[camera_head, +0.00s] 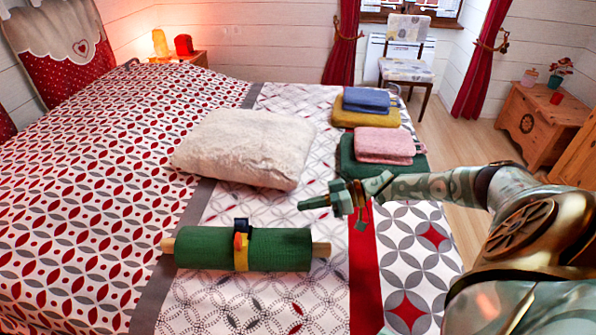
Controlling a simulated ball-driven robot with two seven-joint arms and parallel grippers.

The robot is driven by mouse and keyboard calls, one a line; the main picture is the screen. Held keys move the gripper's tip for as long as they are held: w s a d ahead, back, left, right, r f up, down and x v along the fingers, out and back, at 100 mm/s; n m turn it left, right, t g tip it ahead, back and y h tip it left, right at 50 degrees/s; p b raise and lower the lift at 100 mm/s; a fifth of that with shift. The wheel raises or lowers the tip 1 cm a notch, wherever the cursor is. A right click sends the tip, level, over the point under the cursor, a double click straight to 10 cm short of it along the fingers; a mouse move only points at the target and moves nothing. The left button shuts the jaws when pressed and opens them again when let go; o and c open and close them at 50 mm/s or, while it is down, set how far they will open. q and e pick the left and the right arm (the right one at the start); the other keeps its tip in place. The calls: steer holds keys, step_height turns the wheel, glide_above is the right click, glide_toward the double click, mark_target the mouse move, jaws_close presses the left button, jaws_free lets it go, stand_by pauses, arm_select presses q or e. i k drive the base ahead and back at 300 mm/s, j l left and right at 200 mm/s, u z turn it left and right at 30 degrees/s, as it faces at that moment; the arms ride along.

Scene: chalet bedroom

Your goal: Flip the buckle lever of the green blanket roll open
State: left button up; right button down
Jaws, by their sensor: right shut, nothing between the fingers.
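The green blanket roll (200,247) lies sideways on the bed, with a wooden rod end sticking out at each side. A yellow strap (241,252) goes around its middle. A small dark blue buckle lever (242,226) sits on top of the strap; whether it is flat or raised is too small to tell. My right gripper (302,206) is shut and empty. It is above the bed, to the right of the buckle and farther back than the roll, apart from both. My left gripper is not in view.
A cream pillow (245,148) lies behind the roll. Folded pink (384,144), green, yellow and blue cloths are stacked behind my right gripper. The patterned bed (85,190) is clear to the left of the roll. A chair and a wooden chest stand farther off.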

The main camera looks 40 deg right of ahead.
mark_target(241, 225)
steer(key=k+j, duration=0.75)
steer(key=j, duration=0.2)
